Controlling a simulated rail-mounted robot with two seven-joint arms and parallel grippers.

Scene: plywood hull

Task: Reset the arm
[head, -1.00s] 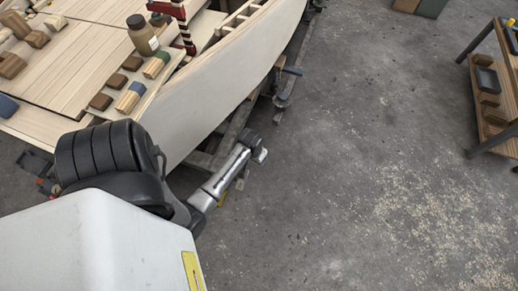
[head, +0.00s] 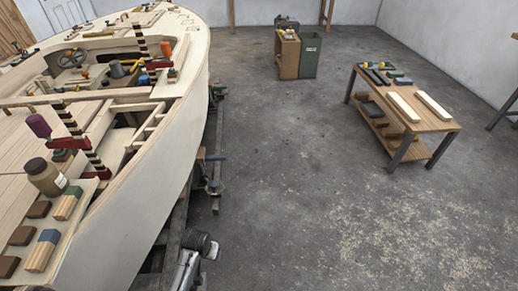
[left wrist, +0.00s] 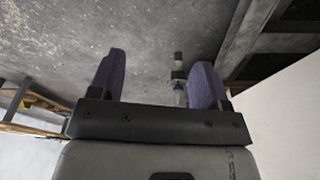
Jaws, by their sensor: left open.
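My left gripper (left wrist: 157,78) shows in the left wrist view with its two purple-grey fingers spread apart. Nothing is held between them; the grey floor shows through the gap. In the head view a dark joint and silver link of my arm (head: 190,262) stand at the bottom edge, just right of the hull; no gripper fingers show there. My right gripper is in neither view.
The pale boat hull (head: 140,190) fills the left, with a brown jar (head: 45,178) and wood blocks on its near deck. A clamp (head: 213,186) juts out beside the hull. A wooden workbench (head: 428,117) and green bin (head: 310,53) stand beyond open concrete floor.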

